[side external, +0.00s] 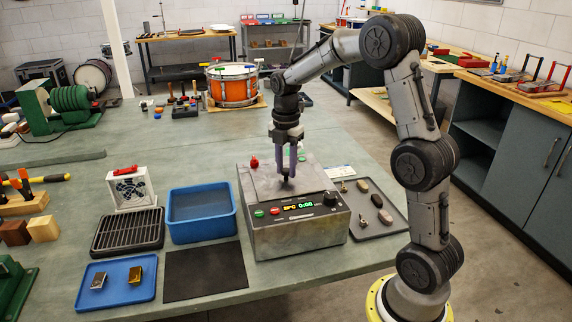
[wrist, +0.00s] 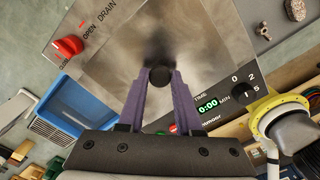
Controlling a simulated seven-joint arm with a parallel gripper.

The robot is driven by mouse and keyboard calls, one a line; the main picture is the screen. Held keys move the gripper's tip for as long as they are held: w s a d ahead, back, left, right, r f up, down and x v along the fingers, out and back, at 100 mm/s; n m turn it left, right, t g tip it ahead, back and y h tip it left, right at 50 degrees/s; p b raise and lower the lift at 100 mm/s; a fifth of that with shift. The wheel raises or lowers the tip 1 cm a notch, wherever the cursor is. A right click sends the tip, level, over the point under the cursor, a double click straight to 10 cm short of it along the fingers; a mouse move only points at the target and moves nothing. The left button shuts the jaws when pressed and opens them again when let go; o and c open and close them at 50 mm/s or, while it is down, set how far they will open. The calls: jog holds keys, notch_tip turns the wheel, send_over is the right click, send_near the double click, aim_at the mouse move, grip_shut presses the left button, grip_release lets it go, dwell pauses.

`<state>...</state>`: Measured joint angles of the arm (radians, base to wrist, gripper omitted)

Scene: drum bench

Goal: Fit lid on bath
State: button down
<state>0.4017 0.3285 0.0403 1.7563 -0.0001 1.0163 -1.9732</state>
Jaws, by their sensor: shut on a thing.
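The bath (side external: 300,238) is a grey metal box with a dark front control panel, green and red buttons, a display reading 0:00 and a black dial. Its lid (wrist: 205,45) is a smooth metal plate with a dark round knob (wrist: 160,76). The lid lies over the top of the bath, looking slightly turned against its edges in the wrist view. My gripper (side external: 286,178) points down over the bath, its purple fingers shut on the knob. I cannot tell whether the lid is fully seated; the opening beneath is hidden.
A red drain handle (side external: 254,163) stands at the bath's back left. A blue tub (side external: 202,228) with liquid is to its left, beside a black rack (side external: 128,232). A dark tray (side external: 378,240) with small stones is to the right. A black mat (side external: 205,272) lies bare in front.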

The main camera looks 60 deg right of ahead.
jog(key=c, duration=0.5)
grip_release()
jog(key=shift+f, duration=0.1)
notch_tip(320, 180, up, 14)
jog(key=s+a+r+n+t, duration=0.1)
jog(key=s+a+r, duration=0.2)
jog(key=a+r, duration=0.25)
jog(key=s+a+f+m+t, duration=0.3)
jog(key=s+a+m, duration=0.55)
jog(key=s, duration=0.65)
jog(key=s+a+f+m+t, duration=0.1)
jog(key=s+a+f+m, duration=0.1)
jog(key=f+m, duration=0.6)
jog(key=shift+s+m+t, duration=0.3)
jog(key=shift+s+m, duration=0.6)
jog(key=shift+m, duration=0.35)
